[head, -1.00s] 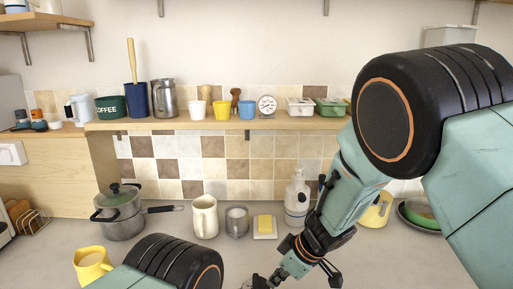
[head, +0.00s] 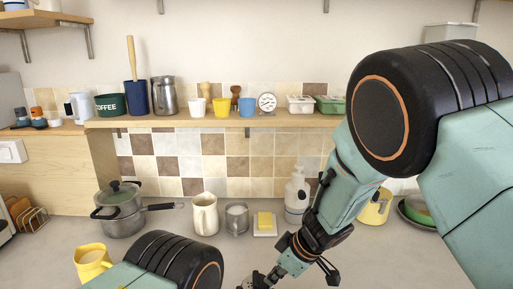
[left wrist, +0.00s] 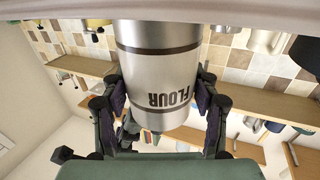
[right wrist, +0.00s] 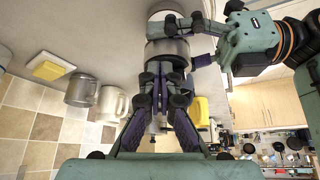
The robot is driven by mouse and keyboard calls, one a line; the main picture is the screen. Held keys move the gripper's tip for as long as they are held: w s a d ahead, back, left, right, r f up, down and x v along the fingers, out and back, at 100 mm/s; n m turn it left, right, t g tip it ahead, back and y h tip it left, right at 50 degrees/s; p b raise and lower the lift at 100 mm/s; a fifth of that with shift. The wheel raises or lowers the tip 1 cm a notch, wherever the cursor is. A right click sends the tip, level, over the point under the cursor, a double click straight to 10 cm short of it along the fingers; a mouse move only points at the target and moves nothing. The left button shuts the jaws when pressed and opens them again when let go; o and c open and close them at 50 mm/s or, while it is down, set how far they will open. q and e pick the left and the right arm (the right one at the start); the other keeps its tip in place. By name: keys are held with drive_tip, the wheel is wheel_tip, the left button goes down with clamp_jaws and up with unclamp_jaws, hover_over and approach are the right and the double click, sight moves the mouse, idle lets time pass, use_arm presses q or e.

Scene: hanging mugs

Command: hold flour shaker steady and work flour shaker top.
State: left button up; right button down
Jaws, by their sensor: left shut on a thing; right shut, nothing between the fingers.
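The flour shaker (left wrist: 155,75) is a silver metal cylinder with dark bands and the word FLOUR, upside down in the left wrist view. My left gripper (left wrist: 160,95) is shut on it, one finger pad on each side of its body. In the right wrist view the shaker (right wrist: 172,50) shows at the top middle, with my left gripper (right wrist: 205,42) at its right. My right gripper (right wrist: 164,80) is shut and empty, its fingertips close in front of the shaker. I cannot tell whether they touch it. The shaker top is largely hidden by my fingers.
On the counter stand a pot (head: 120,210), a cream pitcher (head: 205,214), a grey mug (head: 237,218), a butter dish (head: 265,225), a white dispenser (head: 296,195) and a yellow mug (head: 92,261). A shelf (head: 215,121) with several containers runs behind.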

drive_tip(key=shift+s+a, duration=0.3)
drive_tip(key=shift+s, duration=0.4)
drive_tip(key=shift+s+a, duration=0.3)
drive_tip(key=shift+a, duration=0.05)
idle(0.4)
drive_tip(key=shift+s+d, duration=0.1)
